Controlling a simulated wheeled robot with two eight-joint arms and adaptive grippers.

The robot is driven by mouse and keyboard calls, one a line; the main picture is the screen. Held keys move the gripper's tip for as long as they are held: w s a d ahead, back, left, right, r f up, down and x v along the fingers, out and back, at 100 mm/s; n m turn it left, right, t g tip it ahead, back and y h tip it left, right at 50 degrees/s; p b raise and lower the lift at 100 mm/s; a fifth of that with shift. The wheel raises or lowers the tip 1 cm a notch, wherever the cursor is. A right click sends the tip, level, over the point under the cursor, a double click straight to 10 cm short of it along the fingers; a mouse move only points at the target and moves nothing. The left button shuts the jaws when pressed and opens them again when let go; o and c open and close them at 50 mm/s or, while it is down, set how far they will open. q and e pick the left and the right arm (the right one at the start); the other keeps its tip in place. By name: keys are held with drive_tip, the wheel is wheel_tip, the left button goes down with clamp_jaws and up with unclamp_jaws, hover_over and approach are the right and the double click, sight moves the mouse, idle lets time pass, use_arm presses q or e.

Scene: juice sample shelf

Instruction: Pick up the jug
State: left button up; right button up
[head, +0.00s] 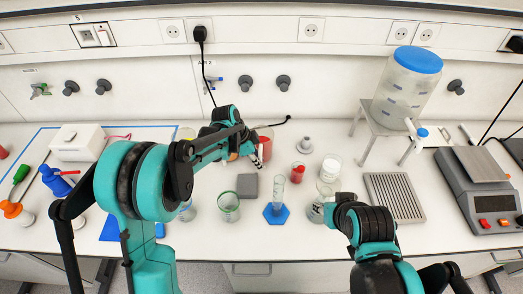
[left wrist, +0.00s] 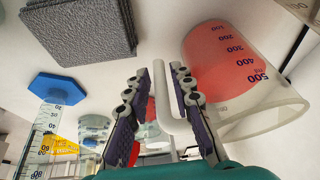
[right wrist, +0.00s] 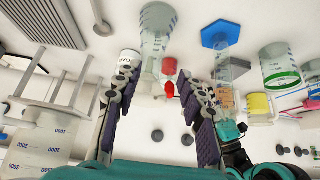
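The jug, clear with red contents, blue volume marks and a white handle, fills the upper right of the left wrist view (left wrist: 238,75). In the head view the jug (head: 267,132) is partly hidden behind my left gripper (head: 258,152). In the left wrist view the handle (left wrist: 161,95) stands between the two fingers of my left gripper (left wrist: 160,78). The fingers are apart, with narrow gaps beside the handle, and do not look closed on it. My right gripper (right wrist: 155,82) is open, with nothing held between its fingers.
A grey block (head: 247,186), a graduated cylinder (head: 279,190) on a blue hexagonal base, and a green-ringed beaker (head: 229,207) stand in front of the jug. Right are a flask (head: 328,188), a grey slotted tray (head: 394,197), a carboy (head: 406,85) on a stand and a scale (head: 482,185).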

use_arm(q)
drive_tip(key=shift+x, duration=0.8)
drive_tip(key=shift+r, duration=0.1)
drive_tip(key=shift+c, duration=0.6)
clamp_jaws()
drive_tip(key=shift+r, duration=0.6)
wheel_tip(320, 180, up, 3)
drive_tip(key=shift+f+p, duration=0.1)
drive_tip(key=shift+p, duration=0.6)
drive_tip(key=d+r+p, duration=0.2)
drive_tip(key=d+r, duration=0.5)
drive_tip(key=d, duration=0.4)
drive_tip(key=shift+d, duration=0.35)
